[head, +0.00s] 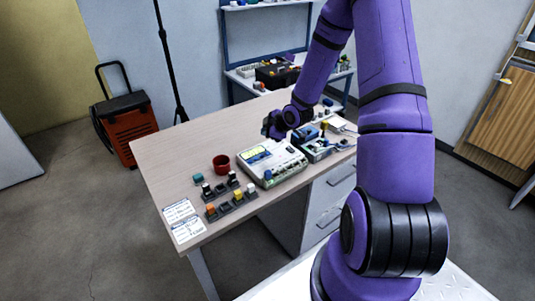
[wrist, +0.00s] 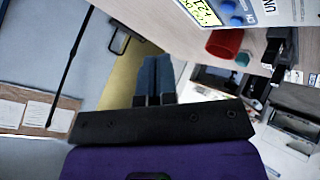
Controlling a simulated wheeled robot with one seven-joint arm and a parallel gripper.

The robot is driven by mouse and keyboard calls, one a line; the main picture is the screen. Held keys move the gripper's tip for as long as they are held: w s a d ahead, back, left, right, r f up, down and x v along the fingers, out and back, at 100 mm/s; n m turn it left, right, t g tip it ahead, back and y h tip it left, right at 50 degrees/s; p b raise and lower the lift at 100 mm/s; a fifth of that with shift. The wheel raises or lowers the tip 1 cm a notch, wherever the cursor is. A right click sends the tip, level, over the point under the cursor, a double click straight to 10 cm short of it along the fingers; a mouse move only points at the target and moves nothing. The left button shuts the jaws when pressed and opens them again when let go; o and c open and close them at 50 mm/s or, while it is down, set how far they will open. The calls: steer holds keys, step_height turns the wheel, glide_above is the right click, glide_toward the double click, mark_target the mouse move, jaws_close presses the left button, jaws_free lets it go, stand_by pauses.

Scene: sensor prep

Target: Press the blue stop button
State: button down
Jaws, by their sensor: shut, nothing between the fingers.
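A pale instrument box (head: 272,162) with a lit yellow display stands on the table in the head view. Its panel fills the top right of the wrist view (wrist: 270,12), beside blue round buttons (wrist: 228,6). The frames do not show clearly which one is the stop button. My gripper (head: 272,126) is above the back edge of the box in the head view, apart from the panel as far as I can tell. In the wrist view my gripper's fingers (wrist: 154,68) are together and empty, with the panel off to their upper right.
A red cup (head: 221,163) and a teal block (head: 198,178) stand left of the box. Dark holders with coloured pieces (head: 232,203) and paper labels (head: 183,220) lie near the front. More devices (head: 318,150) crowd its right. The back left of the table (head: 190,140) is clear.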

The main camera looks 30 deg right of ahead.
mark_target(267, 154)
steer(key=shift+f, duration=3.25)
steer(key=shift+f, duration=0.2)
steer(key=shift+f, duration=0.2)
steer(key=shift+f, duration=0.35)
steer(key=shift+r, duration=0.1)
stand_by(0.4)
steer(key=shift+r, duration=0.7)
steer(key=shift+r, duration=2.5)
